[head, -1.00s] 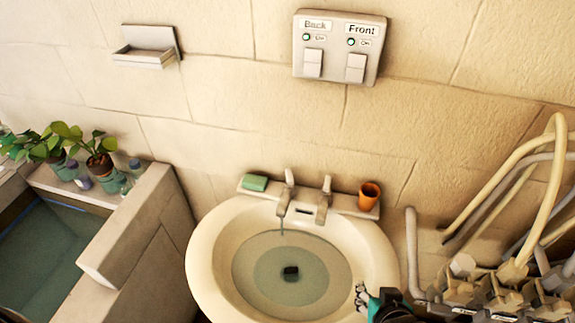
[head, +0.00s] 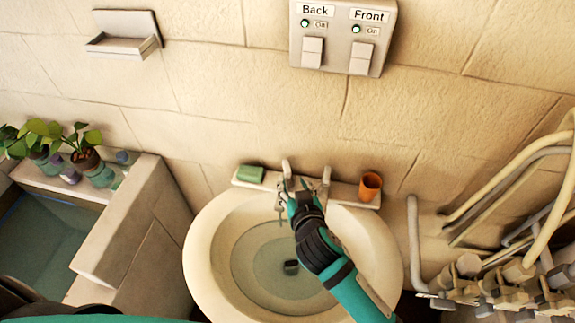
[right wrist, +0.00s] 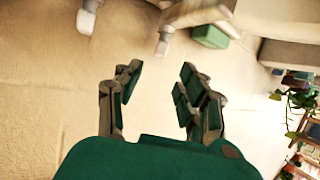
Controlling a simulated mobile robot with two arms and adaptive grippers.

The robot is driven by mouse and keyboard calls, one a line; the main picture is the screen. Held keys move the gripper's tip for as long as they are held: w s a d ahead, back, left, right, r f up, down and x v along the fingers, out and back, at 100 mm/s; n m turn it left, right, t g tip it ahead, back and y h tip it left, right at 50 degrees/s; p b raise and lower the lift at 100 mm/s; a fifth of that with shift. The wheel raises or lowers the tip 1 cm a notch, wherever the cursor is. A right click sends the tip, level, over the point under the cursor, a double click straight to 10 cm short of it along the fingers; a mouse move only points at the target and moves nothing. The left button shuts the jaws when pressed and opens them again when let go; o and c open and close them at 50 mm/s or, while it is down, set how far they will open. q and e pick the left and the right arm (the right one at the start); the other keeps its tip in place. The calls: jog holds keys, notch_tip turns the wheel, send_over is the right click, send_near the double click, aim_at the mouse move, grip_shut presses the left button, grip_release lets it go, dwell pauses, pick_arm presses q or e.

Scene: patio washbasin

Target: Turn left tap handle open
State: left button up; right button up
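The left tap handle (head: 287,169) stands upright at the back of the washbasin (head: 200,262), beside the green soap (head: 250,173). The right tap handle (head: 326,174) is to its right. My right gripper (head: 293,184) is over the back of the basin, just in front of the left tap, and partly hides its body and spout. In the right wrist view the gripper (right wrist: 160,72) is open and empty, with the left tap handle (right wrist: 163,42) just beyond the fingertips, apparently not touched. My left gripper is out of view.
An orange cup (head: 370,186) stands right of the taps. A switch panel (head: 341,35) and soap dish (head: 124,42) are on the wall. Pipes (head: 515,175) crowd the right; potted plants (head: 88,160) stand left.

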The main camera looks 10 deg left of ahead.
aim_at(288, 170)
jog(key=x, duration=0.8)
jog(key=shift+p, duration=0.35)
jog(key=shift+w+a+f, duration=0.1)
jog(key=shift+w+f, duration=0.1)
jog(key=shift+w, duration=0.15)
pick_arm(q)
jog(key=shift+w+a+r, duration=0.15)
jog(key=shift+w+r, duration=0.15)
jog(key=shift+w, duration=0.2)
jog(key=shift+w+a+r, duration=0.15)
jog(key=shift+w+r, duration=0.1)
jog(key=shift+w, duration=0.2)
pick_arm(e)
grip_shut()
